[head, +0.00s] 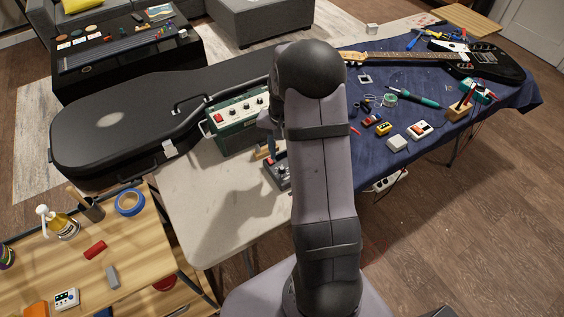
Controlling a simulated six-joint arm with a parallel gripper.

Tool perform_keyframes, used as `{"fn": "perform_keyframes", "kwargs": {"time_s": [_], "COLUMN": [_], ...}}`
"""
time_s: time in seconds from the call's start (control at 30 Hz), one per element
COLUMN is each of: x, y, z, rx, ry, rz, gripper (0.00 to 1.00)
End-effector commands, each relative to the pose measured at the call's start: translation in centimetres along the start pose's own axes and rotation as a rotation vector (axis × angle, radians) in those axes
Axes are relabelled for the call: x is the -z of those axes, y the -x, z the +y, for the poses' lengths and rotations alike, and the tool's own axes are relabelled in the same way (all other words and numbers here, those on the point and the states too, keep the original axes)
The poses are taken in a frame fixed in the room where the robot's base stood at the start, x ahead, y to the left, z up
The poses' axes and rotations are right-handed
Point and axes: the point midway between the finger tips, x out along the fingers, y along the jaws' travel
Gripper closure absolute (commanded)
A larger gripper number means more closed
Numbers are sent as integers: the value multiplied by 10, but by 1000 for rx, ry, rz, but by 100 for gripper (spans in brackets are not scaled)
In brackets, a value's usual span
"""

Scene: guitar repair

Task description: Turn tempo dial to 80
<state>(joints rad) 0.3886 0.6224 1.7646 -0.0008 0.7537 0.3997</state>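No dial marked as tempo can be read at this size. A green box with a pale control panel (238,113) stands beside the black guitar case. It has several dark knobs and a red part at its left end. A small dark device with a red part (276,171) lies on the pale table below it, partly hidden behind my arm. My arm fills the middle of the head view. Part of my gripper (270,126) shows at the arm's left edge, in front of the green box's right end and above the small device. Its fingertips are too hidden to tell open from shut.
A black guitar case (120,125) lies along the table's far left side. A blue cloth (455,125) holds a black guitar (485,62), several pedals and a soldering iron (412,95). A wooden bench (140,245) stands at left. The pale table (205,200) is clear at front left.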

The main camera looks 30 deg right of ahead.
Motion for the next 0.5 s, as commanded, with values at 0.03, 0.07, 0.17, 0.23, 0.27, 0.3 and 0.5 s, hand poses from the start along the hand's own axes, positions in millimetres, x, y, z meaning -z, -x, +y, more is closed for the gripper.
{"fn": "perform_keyframes", "kwargs": {"time_s": [0.03,0.07,0.17,0.23,0.27,0.3,0.5], "x": [-2,-2,-2,-2,-2,-2,-1], "y": [-6,-10,-23,-32,-36,-40,-54], "z": [0,0,0,0,0,0,0], "rx": [-2,-2,-2,-2,-1,-1,0], "ry": [1,1,1,1,1,1,1], "rz": [-5,-5,-5,-5,-4,-4,-2], "gripper": [65,65,65,65,65,65,65]}}
